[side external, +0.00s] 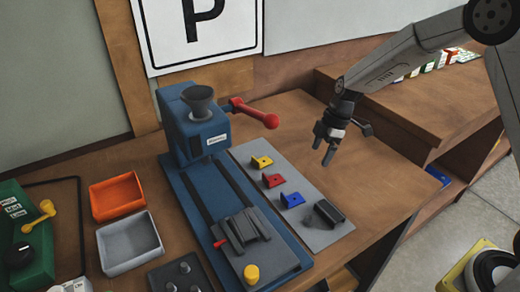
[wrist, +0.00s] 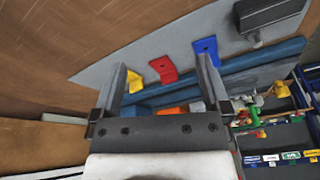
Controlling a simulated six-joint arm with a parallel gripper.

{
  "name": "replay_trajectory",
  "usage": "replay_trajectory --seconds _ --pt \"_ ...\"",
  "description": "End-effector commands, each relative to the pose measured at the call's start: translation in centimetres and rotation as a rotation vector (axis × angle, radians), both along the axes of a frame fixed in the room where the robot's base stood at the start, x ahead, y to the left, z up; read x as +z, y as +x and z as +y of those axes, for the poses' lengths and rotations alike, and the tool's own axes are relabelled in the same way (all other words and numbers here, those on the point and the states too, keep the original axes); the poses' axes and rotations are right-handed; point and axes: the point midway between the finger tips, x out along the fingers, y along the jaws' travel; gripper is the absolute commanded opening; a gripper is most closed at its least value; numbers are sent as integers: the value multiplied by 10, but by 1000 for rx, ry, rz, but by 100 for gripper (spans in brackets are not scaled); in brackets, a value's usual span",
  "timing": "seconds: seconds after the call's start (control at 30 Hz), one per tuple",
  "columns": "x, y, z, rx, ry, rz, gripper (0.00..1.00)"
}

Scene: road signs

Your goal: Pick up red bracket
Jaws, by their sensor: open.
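The red bracket (side external: 272,180) lies on a grey plate (side external: 318,239) on the wooden table, between a yellow bracket (side external: 261,161) and a blue bracket (side external: 292,199). In the wrist view the red bracket (wrist: 163,70) shows between and beyond the two fingers. The yellow bracket (wrist: 134,81) is close to the left finger, and the blue bracket (wrist: 206,48) is just beyond the right finger. My gripper (side external: 327,153) is open and empty. It hangs above the table, to the right of the brackets in the side view; the wrist view also shows my gripper (wrist: 163,85).
A blue press (side external: 194,130) with a red-knobbed lever (side external: 268,120) stands left of the plate. A dark block (side external: 328,213) sits at the plate's near end. Orange (side external: 117,196) and grey (side external: 130,243) trays are at left. The table right of the plate is clear.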

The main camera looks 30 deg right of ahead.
Motion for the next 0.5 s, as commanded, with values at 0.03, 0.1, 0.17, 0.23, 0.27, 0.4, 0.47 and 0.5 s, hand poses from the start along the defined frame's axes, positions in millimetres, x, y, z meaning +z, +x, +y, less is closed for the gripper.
replay_trajectory --seconds 0.03,0.1,0.17,0.23,0.27,0.4,0.47,0.5 --pt "-4 8 0 48 16 -9 97" --pt "-9 17 0 121 38 -28 97" --pt "-11 24 0 175 55 -43 97" --pt "-14 30 1 228 72 -60 97" --pt "-15 33 1 247 78 -66 97" --pt "-18 39 1 304 96 -87 97" --pt "-19 40 1 314 99 -90 97" --pt "-19 40 1 317 100 -92 97"
